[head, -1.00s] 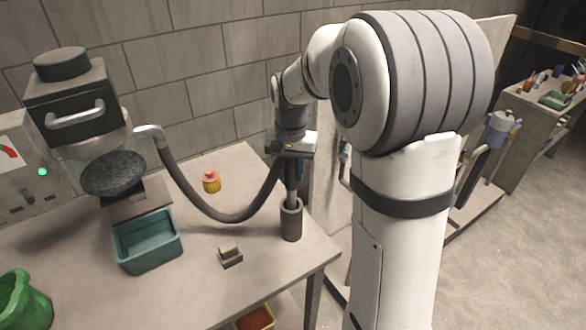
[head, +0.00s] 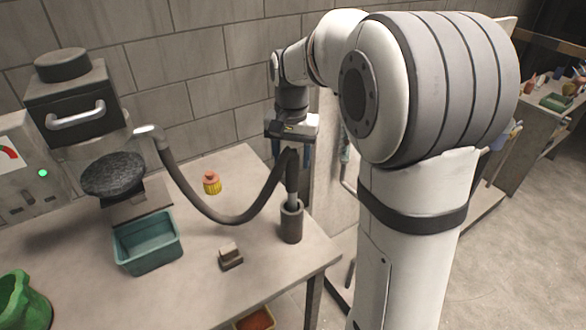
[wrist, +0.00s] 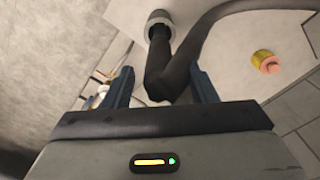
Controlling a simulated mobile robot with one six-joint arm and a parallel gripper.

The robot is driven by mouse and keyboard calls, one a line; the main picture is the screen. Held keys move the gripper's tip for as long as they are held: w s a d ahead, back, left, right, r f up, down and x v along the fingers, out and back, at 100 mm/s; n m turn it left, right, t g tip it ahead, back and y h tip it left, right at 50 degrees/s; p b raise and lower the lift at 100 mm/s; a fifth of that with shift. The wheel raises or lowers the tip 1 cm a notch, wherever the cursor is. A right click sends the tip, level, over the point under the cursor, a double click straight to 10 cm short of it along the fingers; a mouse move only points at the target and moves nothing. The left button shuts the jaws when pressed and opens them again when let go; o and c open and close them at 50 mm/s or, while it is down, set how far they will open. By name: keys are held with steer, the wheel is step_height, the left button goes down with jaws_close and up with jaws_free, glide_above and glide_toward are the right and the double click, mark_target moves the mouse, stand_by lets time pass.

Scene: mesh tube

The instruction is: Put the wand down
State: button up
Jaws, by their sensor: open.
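The wand (head: 292,178) is a dark tube with a grey lower part, joined to a dark hose. It stands upright with its lower end in a dark cylindrical holder (head: 291,222) near the table's right edge. In the wrist view the wand (wrist: 160,70) and the holder's pale rim (wrist: 159,20) show beyond the fingers. My gripper (head: 303,160) is above the wand's top in the head view. Its two blue-grey fingers (wrist: 160,82) are apart, with the wand's top in line between them. I cannot tell whether either finger touches it.
The hose (head: 225,216) loops from the machine on the left to the wand. A teal bin (head: 150,262), a small grey block (head: 231,259), a yellow and pink brush-like item (head: 212,184) and a green bucket (head: 22,302) stand on the table (head: 190,295).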

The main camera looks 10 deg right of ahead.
step_height(320, 180, up, 6)
steer(key=shift+r, duration=0.5)
steer(key=shift+s+r, duration=0.15)
steer(key=shift+s, duration=0.15)
steer(key=s+f+n+t, duration=0.1)
steer(key=s+f, duration=0.3)
steer(key=s, duration=0.6)
steer(key=s+f+n+t, duration=0.2)
steer(key=s+f+n, duration=0.2)
steer(key=s, duration=0.6)
steer(key=shift+s+d+f, duration=0.25)
steer(key=shift+s, duration=0.15)
steer(key=shift+c, duration=0.5)
